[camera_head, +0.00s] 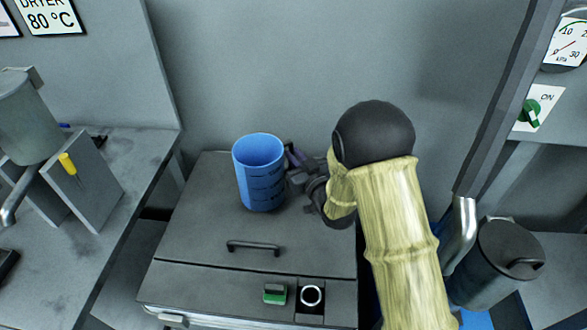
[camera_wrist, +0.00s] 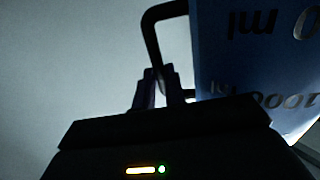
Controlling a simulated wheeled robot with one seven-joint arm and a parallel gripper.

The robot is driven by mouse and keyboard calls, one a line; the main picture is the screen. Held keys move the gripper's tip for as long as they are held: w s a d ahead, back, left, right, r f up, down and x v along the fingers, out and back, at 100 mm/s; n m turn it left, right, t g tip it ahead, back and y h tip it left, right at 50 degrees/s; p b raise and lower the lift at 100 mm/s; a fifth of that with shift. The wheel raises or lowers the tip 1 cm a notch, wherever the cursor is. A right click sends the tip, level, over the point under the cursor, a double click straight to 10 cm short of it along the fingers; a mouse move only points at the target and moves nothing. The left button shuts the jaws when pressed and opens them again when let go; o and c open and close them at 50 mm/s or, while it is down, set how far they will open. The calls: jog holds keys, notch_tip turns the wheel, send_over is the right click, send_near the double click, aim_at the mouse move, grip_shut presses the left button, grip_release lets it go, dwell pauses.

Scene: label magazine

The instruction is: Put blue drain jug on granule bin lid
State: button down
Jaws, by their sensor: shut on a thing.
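The blue drain jug (camera_head: 262,180) is upright over the back part of the granule bin lid (camera_head: 190,230) in the head view. I cannot tell whether its base touches the lid. My gripper (camera_head: 292,172) is at the jug's right side, shut on its handle. In the wrist view the jug (camera_wrist: 255,60) fills the upper right with its printed volume marks. Its dark handle (camera_wrist: 150,45) runs down between the fingers of my gripper (camera_wrist: 160,92). The fingertips are mostly dark there.
A lid handle (camera_head: 253,247), a green-topped block (camera_head: 275,293) and a ring (camera_head: 311,296) are toward the bin's front. A grey bench (camera_head: 140,160) with a grey canister (camera_head: 28,115) stands left. A dark lidded canister (camera_head: 497,262) stands right. The lid's left part is clear.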

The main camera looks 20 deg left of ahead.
jog(key=shift+r, duration=0.1)
notch_tip(320, 180, down, 4)
jog(key=shift+f+b, duration=0.1)
jog(key=shift+b, duration=0.3)
jog(key=c, duration=1.5)
grip_release()
jog(key=shift+d, duration=0.15)
jog(key=shift+o, duration=0.2)
jog(key=v, duration=1.2)
